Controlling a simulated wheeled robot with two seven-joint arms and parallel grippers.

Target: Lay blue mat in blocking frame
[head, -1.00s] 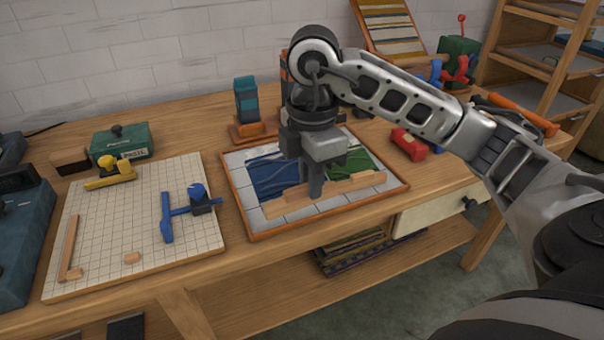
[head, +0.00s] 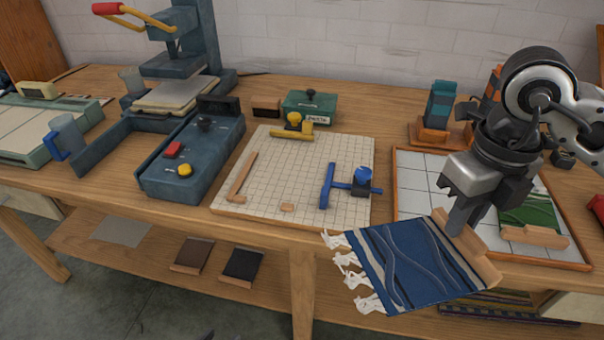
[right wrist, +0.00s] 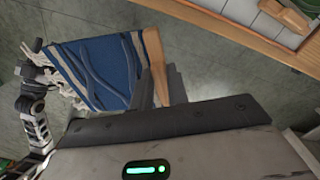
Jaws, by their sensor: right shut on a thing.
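The blue mat (head: 410,265) has pale stripes, white tassels at its left end and a wooden bar (head: 481,262) along its right edge. My right gripper (head: 462,222) is shut on this bar and holds the mat in the air before the table's front edge. The mat also shows in the right wrist view (right wrist: 97,72). The blocking frame (head: 416,187), an orange-rimmed tray with a pale grid floor, lies on the table behind. A green mat (head: 530,214) with a wooden bar lies in its right part. My left arm shows at the left of the right wrist view; its jaws are unclear.
A pale grid board (head: 300,160) with blue and yellow tools lies left of the frame. A blue-grey press (head: 185,60) stands at the back left. Skein stands (head: 437,110) are behind the frame.

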